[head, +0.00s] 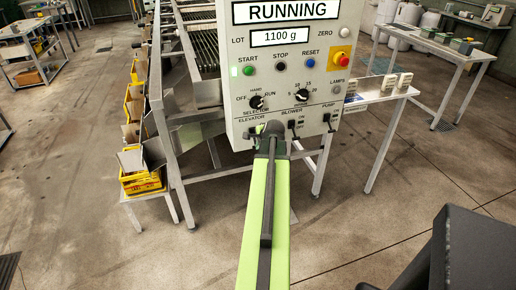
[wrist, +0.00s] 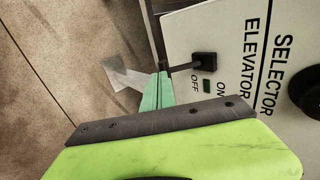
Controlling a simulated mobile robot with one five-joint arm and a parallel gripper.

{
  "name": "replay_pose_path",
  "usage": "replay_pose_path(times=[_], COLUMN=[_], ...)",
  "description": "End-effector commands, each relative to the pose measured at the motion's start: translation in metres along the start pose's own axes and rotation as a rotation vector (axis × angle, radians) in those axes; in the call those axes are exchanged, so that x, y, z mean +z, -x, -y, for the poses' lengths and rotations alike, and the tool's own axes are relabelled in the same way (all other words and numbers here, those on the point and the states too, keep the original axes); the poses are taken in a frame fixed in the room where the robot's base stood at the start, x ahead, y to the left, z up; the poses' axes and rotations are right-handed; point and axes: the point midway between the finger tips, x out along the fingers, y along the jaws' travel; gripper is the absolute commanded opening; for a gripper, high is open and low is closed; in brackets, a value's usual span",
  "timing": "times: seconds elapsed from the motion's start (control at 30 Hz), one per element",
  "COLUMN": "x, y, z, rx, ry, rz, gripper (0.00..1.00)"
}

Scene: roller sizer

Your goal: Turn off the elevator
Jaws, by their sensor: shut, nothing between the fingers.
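The grey control panel (head: 242,90) faces me, its display reading RUNNING. In the wrist view the panel lies sideways, and the black elevator switch (wrist: 204,61) shows beside its ELEVATOR label, with ON and OFF marks next to it. Its thin lever reaches left in that picture, towards my fingertips. My gripper (wrist: 160,82) is shut and empty, its green fingertips right by the lever's end; I cannot tell whether they touch. In the head view my gripper (head: 271,128) is at the panel's lower edge and covers the elevator switch.
The black selector knob (head: 256,102) sits just above. The blower switch (head: 292,125) and pump switch (head: 327,117) are to the right. A red emergency button (head: 339,55) is higher up. A yellow crate (head: 142,182) stands on a small stand at left. Open floor lies around.

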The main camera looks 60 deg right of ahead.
Motion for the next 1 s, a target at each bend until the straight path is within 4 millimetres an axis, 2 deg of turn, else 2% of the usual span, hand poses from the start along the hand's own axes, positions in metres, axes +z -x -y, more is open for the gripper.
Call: replay_pose_path(times=[0.5, 0.83, 1.0], x=[-0.002, -0.001, 0.005], y=[0.014, 0.015, 0.035], z=[0.011, 0.011, 0.017], rx=[0.000, 0.000, 0.000], ry=[-0.001, -0.002, 0.001], rz=[-0.001, -0.001, 0.001], gripper=[0.00, 0.00, 0.00])
